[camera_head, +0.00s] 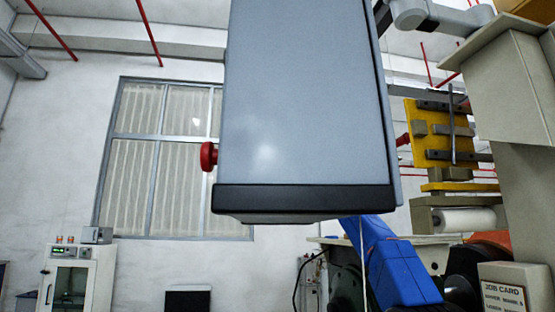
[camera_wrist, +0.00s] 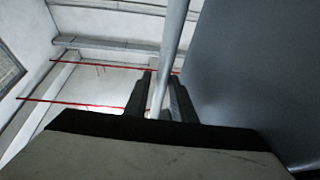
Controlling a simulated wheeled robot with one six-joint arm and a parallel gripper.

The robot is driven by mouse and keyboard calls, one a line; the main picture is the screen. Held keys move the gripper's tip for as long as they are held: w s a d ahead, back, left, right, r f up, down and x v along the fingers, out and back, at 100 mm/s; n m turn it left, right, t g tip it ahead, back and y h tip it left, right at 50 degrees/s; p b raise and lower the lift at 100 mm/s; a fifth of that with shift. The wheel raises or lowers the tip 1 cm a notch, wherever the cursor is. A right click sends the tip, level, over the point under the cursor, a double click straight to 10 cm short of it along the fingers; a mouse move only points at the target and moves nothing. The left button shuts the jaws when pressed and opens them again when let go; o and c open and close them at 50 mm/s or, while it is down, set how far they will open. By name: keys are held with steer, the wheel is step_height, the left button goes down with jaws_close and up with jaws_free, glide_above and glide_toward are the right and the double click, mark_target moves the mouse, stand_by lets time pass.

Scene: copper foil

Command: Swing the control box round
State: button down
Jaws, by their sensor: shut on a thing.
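The control box (camera_head: 303,95) is a large grey case with a black lower edge and a red knob on its left side. It hangs upright, filling the upper middle of the head view, and its top is out of frame. In the wrist view its grey side (camera_wrist: 255,75) fills the right. My gripper (camera_wrist: 160,100) is shut on a pale upright bar (camera_wrist: 174,35) beside that side. Where the bar joins the box is out of view. In the head view the box or frame edge hides my fingertips.
A yellow plate fixture (camera_head: 427,133) and a beige machine housing (camera_head: 505,90) stand right of the box. A blue machine part (camera_head: 398,265) lies below it. A white cabinet (camera_head: 75,280) stands far left. Open air lies left of the box, before the window (camera_head: 140,160).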

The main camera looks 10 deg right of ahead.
steer(key=shift+s+a+f+n+g, duration=0.15)
steer(key=shift+a+n+g, duration=0.2)
steer(key=shift+a+g, duration=0.6)
steer(key=shift+s+a+n+g, duration=0.15)
steer(key=shift+a+n+g, duration=0.2)
steer(key=shift+a, duration=1.05)
steer(key=shift+h, duration=0.3)
steer(key=c, duration=1.6)
jaws_free()
steer(key=shift+s+a, duration=0.1)
steer(key=shift+a, duration=0.1)
steer(key=shift+c, duration=0.2)
steer(key=v, duration=0.7)
steer(key=shift+d, duration=0.15)
